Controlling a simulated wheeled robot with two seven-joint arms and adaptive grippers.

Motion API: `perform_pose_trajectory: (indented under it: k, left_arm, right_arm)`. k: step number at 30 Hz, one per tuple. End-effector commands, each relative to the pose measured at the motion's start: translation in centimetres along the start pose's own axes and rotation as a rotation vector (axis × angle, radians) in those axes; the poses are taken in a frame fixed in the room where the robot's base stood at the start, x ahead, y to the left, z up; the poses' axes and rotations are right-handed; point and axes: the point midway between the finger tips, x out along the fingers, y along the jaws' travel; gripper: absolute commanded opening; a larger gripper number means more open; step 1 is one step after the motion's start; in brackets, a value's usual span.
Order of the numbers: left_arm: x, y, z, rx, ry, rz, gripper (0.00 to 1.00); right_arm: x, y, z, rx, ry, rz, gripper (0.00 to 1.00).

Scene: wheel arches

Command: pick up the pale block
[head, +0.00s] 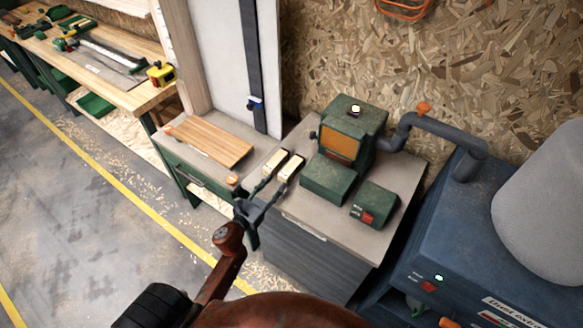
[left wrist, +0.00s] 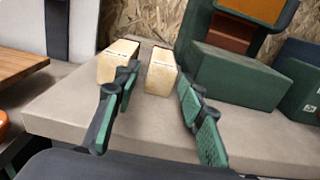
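Two pale blocks stand side by side on the grey cabinet top: a left one (head: 275,161) and a right one (head: 291,167). In the left wrist view the right block (left wrist: 161,73) shows between my fingertips, and the left block (left wrist: 116,60) is partly behind the left finger. My left gripper (head: 273,183) is open, on the near side of the blocks. Whether a finger touches a block I cannot tell. My right gripper is not in view.
A green machine (head: 349,138) with an orange window stands behind and right of the blocks, with a green box (head: 374,204) nearby. A slatted wooden board (head: 208,139) lies to the left. A small orange round object (head: 232,178) sits near the cabinet's front edge.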

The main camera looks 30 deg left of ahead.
Motion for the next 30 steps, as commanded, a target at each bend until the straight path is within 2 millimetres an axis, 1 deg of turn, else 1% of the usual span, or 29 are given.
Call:
perform_pose_trajectory:
  k: [1, 5, 10, 12, 15, 23, 30]
  left_arm:
    - [0.9, -0.4, 0.2, -0.001, -0.003, -0.007, 0.38]
    - [2.6, -0.7, 0.2, -0.004, -0.003, -0.013, 0.38]
    - [5.2, -0.7, 0.2, -0.004, -0.003, -0.016, 0.38]
    - [6.1, -0.7, 0.1, -0.004, -0.002, -0.016, 0.38]
    - [6.9, -0.6, 0.0, -0.006, 0.0, -0.014, 0.38]
    - [7.1, -0.5, 0.0, -0.006, 0.001, -0.012, 0.38]
    - [7.0, -0.4, 0.0, -0.006, 0.001, -0.01, 0.22]
  right_arm:
    - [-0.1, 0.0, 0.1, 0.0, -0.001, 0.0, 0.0]
    - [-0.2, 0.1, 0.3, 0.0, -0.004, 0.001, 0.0]
    - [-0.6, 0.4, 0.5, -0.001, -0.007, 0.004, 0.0]
    - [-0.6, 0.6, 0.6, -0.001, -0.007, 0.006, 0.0]
    - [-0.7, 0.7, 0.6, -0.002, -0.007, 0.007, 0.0]
    - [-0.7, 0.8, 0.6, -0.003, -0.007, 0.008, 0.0]
    - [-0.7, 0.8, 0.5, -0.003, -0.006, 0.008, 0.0]
